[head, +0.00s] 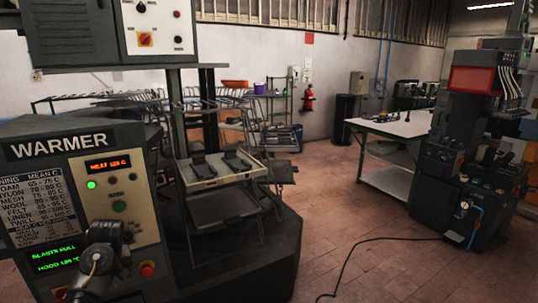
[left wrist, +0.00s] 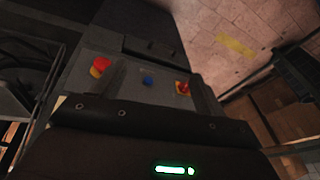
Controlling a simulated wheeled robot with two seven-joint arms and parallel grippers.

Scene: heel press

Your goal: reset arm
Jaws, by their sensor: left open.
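The warmer machine (head: 88,145) stands at the left in the head view, with a lit red readout, a green lamp and green text on its panel. My left arm comes in low at the left, in front of the panel. My left gripper (head: 104,234) is there, seen small and dark; it is open, and I see nothing held in it. My right gripper is out of view.
A tray (head: 222,176) with dark pieces sits on the warmer's rack. A white-topped table (head: 400,125) and a dark press machine (head: 450,170) stand at the right. A black cable (head: 375,238) crosses the tiled floor, which is otherwise open in the middle.

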